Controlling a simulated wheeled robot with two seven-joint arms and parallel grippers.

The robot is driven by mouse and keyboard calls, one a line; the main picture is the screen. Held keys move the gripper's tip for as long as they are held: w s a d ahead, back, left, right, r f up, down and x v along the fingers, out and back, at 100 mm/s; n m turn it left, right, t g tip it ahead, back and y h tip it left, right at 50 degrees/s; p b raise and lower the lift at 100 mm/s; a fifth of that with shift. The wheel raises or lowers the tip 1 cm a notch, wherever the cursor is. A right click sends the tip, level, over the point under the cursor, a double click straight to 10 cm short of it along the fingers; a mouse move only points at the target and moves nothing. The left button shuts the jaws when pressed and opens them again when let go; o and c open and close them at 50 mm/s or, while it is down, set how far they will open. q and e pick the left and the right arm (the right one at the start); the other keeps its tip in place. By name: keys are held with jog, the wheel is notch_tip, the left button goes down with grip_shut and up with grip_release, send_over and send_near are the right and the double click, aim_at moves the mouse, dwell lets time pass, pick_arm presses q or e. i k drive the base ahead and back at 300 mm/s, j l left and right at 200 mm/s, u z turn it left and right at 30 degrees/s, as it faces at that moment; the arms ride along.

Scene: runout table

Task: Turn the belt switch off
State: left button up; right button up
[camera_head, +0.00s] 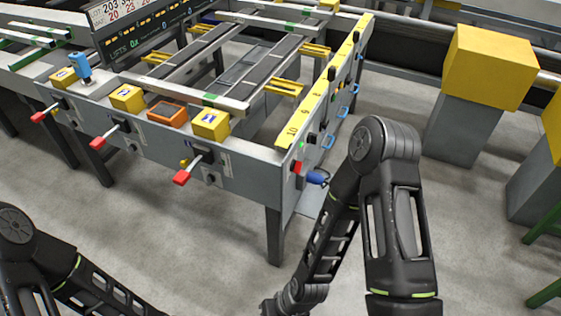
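The runout table (240,152) stands ahead of me, and no control on it is readably labelled as the belt switch. Its near face carries red-handled levers (110,135), (190,168), (45,112). Its right corner has a green button (301,146), a red control (297,167) and a blue-handled part (318,177). My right arm rises close to that corner and bends down to the bottom edge. My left arm is at the bottom left. Neither gripper's fingers show.
Yellow boxes (211,123), (127,97) and an orange-framed device (167,112) sit along the table's near rim. A display board (145,27) stands at the back left. A yellow-topped grey pedestal (465,130) stands at the right. The grey floor in front is clear.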

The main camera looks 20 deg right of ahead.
aim_at(296, 167)
jog(key=i+l+u, duration=0.1)
jog(key=l+u, duration=0.35)
jog(key=l, duration=0.8)
jog(key=k+l+u, duration=0.1)
jog(key=l+u, duration=0.3)
jog(key=l, duration=1.6)
jog(key=k+l, duration=0.15)
jog(key=l, duration=1.3)
jog(key=k+l+u, duration=0.1)
jog(key=l, duration=0.6)
